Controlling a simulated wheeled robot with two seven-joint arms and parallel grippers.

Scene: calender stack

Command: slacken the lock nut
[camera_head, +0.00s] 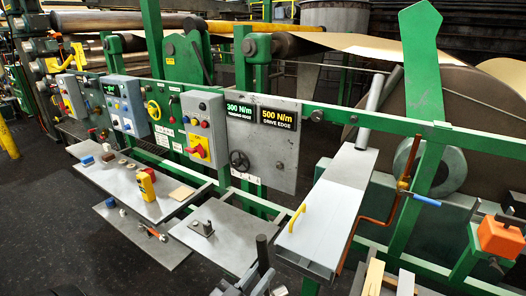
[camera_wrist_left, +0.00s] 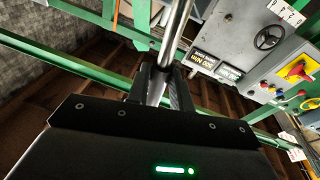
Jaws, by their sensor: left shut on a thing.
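My left gripper (camera_head: 262,272) is at the bottom edge of the head view, in front of the grey plates, only partly in view. In the left wrist view its fingers (camera_wrist_left: 163,82) are shut on a metal rod (camera_wrist_left: 177,30), which runs from between them to the top edge. A dark upright cylinder (camera_head: 262,248) shows at the gripper in the head view; I cannot tell whether it is the same rod. A handwheel (camera_head: 239,161) sits on the grey panel (camera_head: 280,150) with two displays reading 300 and 500 N/m. I cannot pick out the lock nut. My right gripper is not in view.
A long grey box (camera_head: 320,225) with a yellow handle stands right of the gripper, a steel tube (camera_head: 375,95) at its far end. Green rails cross behind. A shelf (camera_head: 120,185) at left carries small items, including a yellow pendant (camera_head: 147,184). Dark floor is open at lower left.

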